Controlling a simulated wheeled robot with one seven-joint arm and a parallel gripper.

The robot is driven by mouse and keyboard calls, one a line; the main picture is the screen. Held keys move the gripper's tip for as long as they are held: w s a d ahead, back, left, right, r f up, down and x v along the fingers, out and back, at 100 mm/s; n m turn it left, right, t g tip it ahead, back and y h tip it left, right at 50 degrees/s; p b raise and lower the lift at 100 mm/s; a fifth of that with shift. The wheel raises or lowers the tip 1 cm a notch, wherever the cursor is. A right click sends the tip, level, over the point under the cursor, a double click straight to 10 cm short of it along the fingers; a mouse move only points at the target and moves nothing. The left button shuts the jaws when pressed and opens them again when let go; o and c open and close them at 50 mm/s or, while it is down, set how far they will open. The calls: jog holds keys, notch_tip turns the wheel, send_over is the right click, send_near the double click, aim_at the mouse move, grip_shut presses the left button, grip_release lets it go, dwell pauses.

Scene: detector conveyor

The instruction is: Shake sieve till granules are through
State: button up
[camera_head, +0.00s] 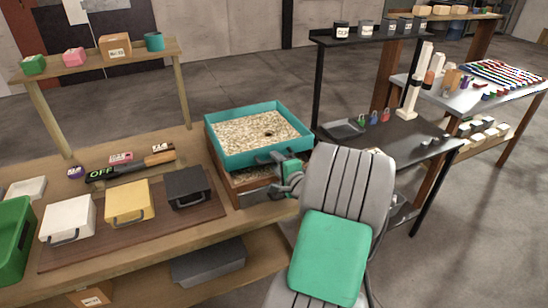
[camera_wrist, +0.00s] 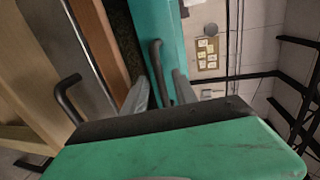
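The sieve (camera_head: 222,157) is a teal square tray filled with pale granules (camera_head: 255,130), with a small dark spot among them. It rests on a wooden box (camera_head: 245,190) at the right end of the workbench. My gripper (camera_head: 281,165) is at the sieve's near right side, by its dark handle. In the wrist view, the sieve's teal wall (camera_wrist: 157,25) and bent dark handle (camera_wrist: 156,62) show. The fingers of my gripper (camera_wrist: 160,90) stand apart, one on each side of the handle, with gaps visible. The sieve's underside is hidden.
White, yellow (camera_head: 129,203) and black (camera_head: 188,187) lidded boxes stand on a brown mat left of the sieve. A dark bar marked OFF (camera_head: 130,165) lies behind them. A green bin (camera_head: 14,240) is at far left. A dark table (camera_head: 390,135) stands to the right.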

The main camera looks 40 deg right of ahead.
jog(key=shift+x, duration=1.2)
grip_shut()
jog(key=shift+s, duration=0.1)
dwell(0.4)
